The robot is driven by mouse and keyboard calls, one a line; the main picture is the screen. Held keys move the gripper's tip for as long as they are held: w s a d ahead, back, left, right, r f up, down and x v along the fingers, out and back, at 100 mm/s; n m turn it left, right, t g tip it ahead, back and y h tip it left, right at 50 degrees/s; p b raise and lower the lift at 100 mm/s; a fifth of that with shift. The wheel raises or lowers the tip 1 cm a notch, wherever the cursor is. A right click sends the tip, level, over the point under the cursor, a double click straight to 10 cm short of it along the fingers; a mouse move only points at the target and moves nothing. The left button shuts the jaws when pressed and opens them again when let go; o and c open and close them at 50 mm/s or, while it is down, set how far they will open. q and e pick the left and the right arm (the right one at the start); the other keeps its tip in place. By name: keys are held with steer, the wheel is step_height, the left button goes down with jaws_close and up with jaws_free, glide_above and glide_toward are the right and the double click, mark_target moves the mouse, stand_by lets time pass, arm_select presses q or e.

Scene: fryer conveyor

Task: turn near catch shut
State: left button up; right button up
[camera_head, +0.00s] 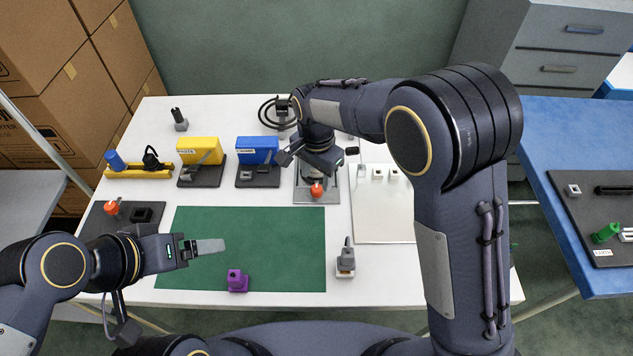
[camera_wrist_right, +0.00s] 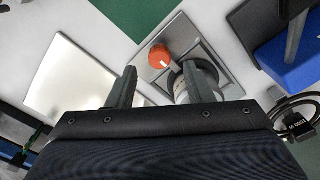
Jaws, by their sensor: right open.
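I cannot tell for sure which part is the near catch. A grey panel (camera_head: 318,198) with an orange knob (camera_head: 317,190) stands at the back middle of the white table. In the right wrist view the panel (camera_wrist_right: 190,30) carries the orange knob (camera_wrist_right: 160,56) and a pale round part (camera_wrist_right: 195,84), partly hidden by a finger. My right gripper (camera_head: 316,163) is open and empty, above the back of this panel; its fingers (camera_wrist_right: 160,78) point towards it. My left gripper (camera_head: 208,246) is over the green mat, its fingers seen side-on.
Yellow (camera_head: 200,150) and blue (camera_head: 257,150) boxes on dark bases stand left of the panel. A pale board (camera_head: 385,225) lies right. A purple block (camera_head: 237,281) and a grey switch-like part (camera_head: 346,260) stand near the front. The green mat (camera_head: 270,235) is mostly clear.

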mark_target(317, 188)
steer(key=shift+r, duration=1.9)
steer(key=s+d+r+n+t+y, duration=0.1)
steer(key=s+d+r+y, duration=0.1)
steer(key=s+d+r, duration=0.35)
steer(key=s+d+r+n+y, duration=0.1)
steer(key=s+d+r+y, duration=0.15)
steer(key=d, duration=0.65)
steer(key=s+d+n+t, duration=0.2)
steer(key=s+d, duration=0.1)
steer(key=s, duration=0.5)
steer(key=s+d+n+t, duration=0.2)
steer(key=s+d, duration=0.1)
steer(key=s, duration=0.5)
steer(key=shift+f+t+h, duration=0.3)
steer(key=shift+f+h, duration=0.05)
